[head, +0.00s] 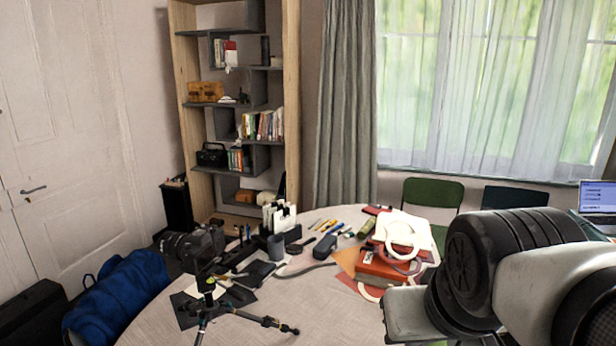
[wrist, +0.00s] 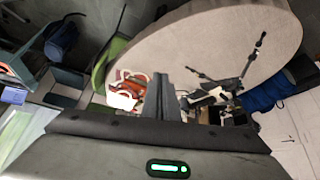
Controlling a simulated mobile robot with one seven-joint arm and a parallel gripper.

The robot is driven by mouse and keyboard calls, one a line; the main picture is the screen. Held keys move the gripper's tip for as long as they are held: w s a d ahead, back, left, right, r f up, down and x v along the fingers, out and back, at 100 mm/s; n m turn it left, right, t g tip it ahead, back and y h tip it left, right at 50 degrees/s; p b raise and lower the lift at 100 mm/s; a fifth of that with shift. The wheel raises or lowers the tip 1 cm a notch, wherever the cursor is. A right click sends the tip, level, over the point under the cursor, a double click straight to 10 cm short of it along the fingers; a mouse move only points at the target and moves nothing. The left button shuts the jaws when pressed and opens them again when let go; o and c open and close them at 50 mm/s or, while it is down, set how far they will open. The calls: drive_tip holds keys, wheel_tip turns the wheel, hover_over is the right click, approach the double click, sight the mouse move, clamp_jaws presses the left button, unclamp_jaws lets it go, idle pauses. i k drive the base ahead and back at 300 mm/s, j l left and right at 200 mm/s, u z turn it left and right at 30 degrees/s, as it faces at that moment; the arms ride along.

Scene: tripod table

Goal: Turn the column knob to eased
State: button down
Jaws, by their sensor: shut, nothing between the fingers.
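A small black tripod (head: 207,296) stands on the near left part of the round table, its legs spread, with a dark camera (head: 188,245) on top. Greenish details show on its column, but the column knob is too small to make out. The tripod also shows in the wrist view (wrist: 243,75), right of my gripper. My gripper (wrist: 166,82) is shut and empty, clear of the tripod. In the head view my arm is at the lower right, and my fingers are not visible there.
The round table (head: 330,322) has bare room at its front. Dark cloths, pens, a black organiser and small tools lie behind the tripod. A red box (head: 372,268) with papers and white rings stands at the right. A blue bag (head: 118,295) is left of the table.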

sight(194, 313)
drive_tip(key=k+j+u, duration=0.15)
drive_tip(key=j, duration=0.35)
drive_tip(key=j+u, duration=0.15)
drive_tip(key=j, duration=0.35)
drive_tip(key=k+j+u, duration=0.15)
drive_tip(key=j, duration=1.55)
drive_tip(key=i+j, duration=0.65)
drive_tip(key=k+j+u, duration=0.05)
